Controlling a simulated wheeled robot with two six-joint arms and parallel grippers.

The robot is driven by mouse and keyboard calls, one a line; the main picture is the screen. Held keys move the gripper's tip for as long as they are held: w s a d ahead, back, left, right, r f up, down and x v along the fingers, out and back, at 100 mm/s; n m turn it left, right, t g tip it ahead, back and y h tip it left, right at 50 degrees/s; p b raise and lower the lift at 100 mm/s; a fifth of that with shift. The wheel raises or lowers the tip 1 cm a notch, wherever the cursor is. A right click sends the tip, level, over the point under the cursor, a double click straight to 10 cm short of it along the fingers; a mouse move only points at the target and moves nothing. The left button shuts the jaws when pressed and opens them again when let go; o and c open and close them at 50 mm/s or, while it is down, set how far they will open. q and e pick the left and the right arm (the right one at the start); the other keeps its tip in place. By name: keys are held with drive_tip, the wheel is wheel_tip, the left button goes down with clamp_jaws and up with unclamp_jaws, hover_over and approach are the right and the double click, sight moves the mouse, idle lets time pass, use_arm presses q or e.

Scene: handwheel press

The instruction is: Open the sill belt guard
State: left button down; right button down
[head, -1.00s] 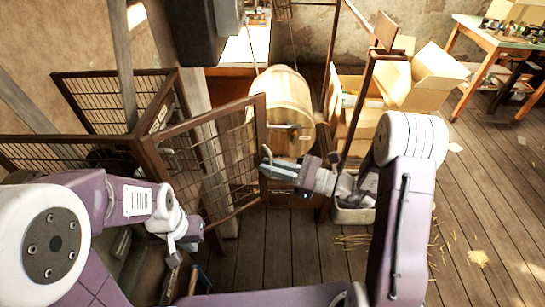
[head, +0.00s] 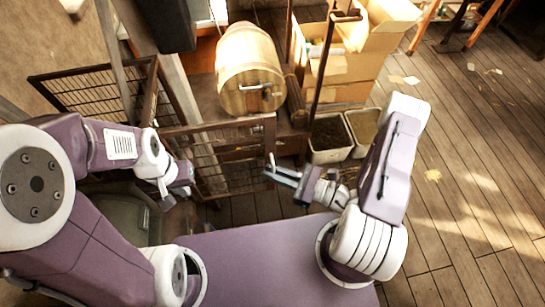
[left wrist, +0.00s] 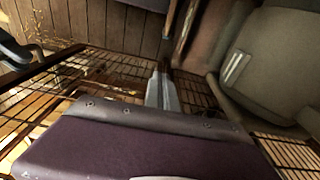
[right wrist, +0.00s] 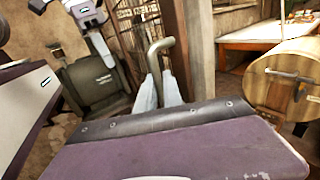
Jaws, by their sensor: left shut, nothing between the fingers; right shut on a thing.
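The belt guard is a brown-framed wire mesh cage, with its mesh door panel (head: 232,160) standing out to the right of the fixed mesh side (head: 95,88). My right gripper (head: 272,170) is at the panel's right edge, shut on the guard's bent metal handle (right wrist: 153,58). In the right wrist view, the handle stands up between the two fingertips (right wrist: 158,85). My left gripper (head: 168,200) is shut and empty, low on the left beside the panel. In the left wrist view its closed fingers (left wrist: 163,90) show with mesh on both sides. Whether they touch the mesh I cannot tell.
A wooden barrel (head: 250,72) stands behind the panel. Cardboard boxes (head: 350,50) and two bins (head: 330,136) are to its right. A dark green machine part (head: 118,216) lies left, below the mesh. The plank floor (head: 470,170) at right is mostly clear.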

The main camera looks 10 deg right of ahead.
drive_tip(key=shift+s+p, duration=0.3)
drive_tip(key=shift+s, duration=0.05)
drive_tip(key=c, duration=1.5)
unclamp_jaws()
drive_tip(key=shift+a, duration=0.15)
